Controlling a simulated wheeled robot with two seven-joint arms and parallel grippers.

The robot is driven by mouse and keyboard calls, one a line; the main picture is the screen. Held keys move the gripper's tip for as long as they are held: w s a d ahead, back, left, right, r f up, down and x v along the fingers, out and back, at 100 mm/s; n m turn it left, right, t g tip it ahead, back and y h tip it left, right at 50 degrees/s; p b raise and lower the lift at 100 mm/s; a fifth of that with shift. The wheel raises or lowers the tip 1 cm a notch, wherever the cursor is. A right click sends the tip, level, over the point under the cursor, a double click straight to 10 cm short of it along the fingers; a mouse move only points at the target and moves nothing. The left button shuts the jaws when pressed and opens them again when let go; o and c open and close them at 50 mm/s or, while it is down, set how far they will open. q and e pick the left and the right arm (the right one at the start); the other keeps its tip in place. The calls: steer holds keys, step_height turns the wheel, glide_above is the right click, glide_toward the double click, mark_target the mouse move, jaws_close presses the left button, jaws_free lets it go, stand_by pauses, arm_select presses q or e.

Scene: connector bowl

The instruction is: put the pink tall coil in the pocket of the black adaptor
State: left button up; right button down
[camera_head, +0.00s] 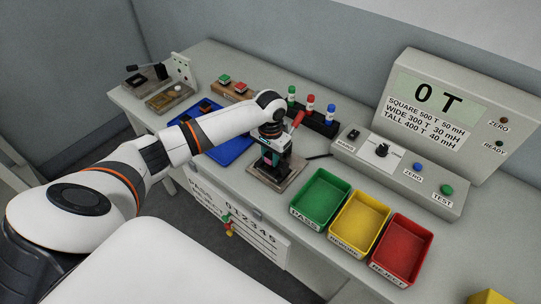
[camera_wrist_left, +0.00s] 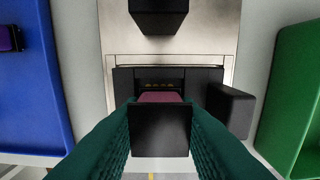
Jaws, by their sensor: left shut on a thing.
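My left gripper (camera_head: 270,160) is over the metal test fixture, and its teal fingers (camera_wrist_left: 160,135) are shut on a dark block with a pink top face, the pink tall coil (camera_wrist_left: 160,97). A bit of pink also shows between the fingers in the head view. The black adaptor (camera_wrist_left: 124,82) sits on the fixture plate just beyond the coil in the wrist view, with a row of small gold contacts inside its pocket. The coil overlaps the pocket from this angle; I cannot tell how deep it sits. My right gripper is out of view.
A blue tray (camera_head: 237,147) with dark parts lies left of the fixture plate (camera_head: 293,178). Green (camera_head: 321,198), yellow (camera_head: 359,222) and red (camera_head: 401,248) bins stand to the right. A black rack (camera_head: 318,124) and the meter console (camera_head: 395,165) stand behind.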

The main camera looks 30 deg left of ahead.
mark_target(270, 155)
arm_select(q)
steer(key=shift+a+f, duration=0.1)
steer(key=shift+f, duration=0.3)
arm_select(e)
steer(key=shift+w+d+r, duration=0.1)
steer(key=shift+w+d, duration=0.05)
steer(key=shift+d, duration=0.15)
arm_select(q)
steer(key=shift+f, duration=0.1)
steer(key=o, duration=1)
steer(key=shift+c, duration=0.2)
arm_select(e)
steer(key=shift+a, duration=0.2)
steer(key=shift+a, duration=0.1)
arm_select(q)
steer(key=shift+r, duration=0.3)
step_height(270, 155, up, 11)
steer(key=shift+f+b, duration=0.2)
steer(key=shift+b, duration=0.5)
steer(key=shift+r, duration=0.6)
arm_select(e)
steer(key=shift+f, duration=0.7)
